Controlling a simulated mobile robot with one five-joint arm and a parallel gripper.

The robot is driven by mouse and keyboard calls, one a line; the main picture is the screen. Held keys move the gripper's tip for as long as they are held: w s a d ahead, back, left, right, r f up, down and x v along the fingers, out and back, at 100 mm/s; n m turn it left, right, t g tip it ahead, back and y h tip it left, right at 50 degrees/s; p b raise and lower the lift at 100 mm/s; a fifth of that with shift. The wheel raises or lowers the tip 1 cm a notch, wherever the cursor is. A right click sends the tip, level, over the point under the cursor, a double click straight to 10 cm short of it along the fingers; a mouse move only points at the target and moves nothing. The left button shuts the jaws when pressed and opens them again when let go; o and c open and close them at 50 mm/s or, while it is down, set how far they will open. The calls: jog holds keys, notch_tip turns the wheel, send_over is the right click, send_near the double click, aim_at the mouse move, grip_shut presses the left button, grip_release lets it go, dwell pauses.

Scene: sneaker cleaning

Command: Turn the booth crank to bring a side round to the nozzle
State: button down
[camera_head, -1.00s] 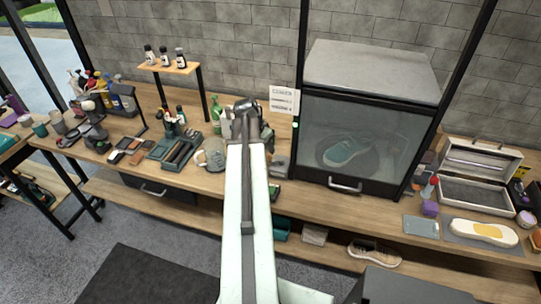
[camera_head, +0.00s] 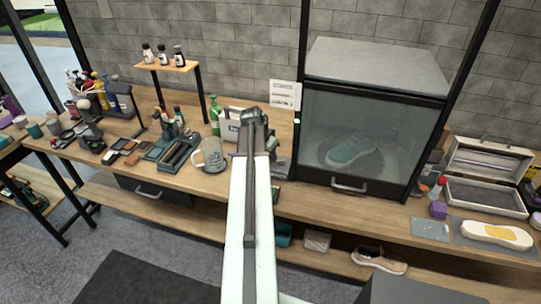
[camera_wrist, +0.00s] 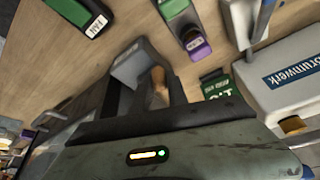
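The booth (camera_head: 376,65) is a dark cabinet with a grey top and a glass front. A teal sneaker (camera_head: 352,150) shows dimly behind the glass. A grey piece (camera_head: 281,167) sits at the booth's lower left side, partly behind my arm. In the wrist view a grey housing (camera_wrist: 131,64) with a wooden knob (camera_wrist: 160,92) looks like the crank. My gripper (camera_wrist: 145,88) has its dark fingers around the knob, with a gap on the left side, so it looks open. In the head view my gripper (camera_head: 252,116) is seen from behind and its fingers are hidden.
A labelled grey box (camera_wrist: 290,75) is close on the wrist view's right.

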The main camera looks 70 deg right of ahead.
jog(key=m, duration=0.1)
jog(key=d+m+g, duration=0.1)
jog(key=m, duration=0.1)
jog(key=d+m, duration=0.1)
jog(key=shift+w+m+y, duration=0.25)
jog(key=shift+m+y, duration=0.05)
jog(key=shift+y, duration=0.1)
jog(key=c, duration=1.3)
grip_release()
jog(key=p+v, duration=0.7)
jog(key=shift+w+a+r, duration=0.1)
jog(key=shift+w+r, duration=0.1)
jog(key=shift+r, duration=0.15)
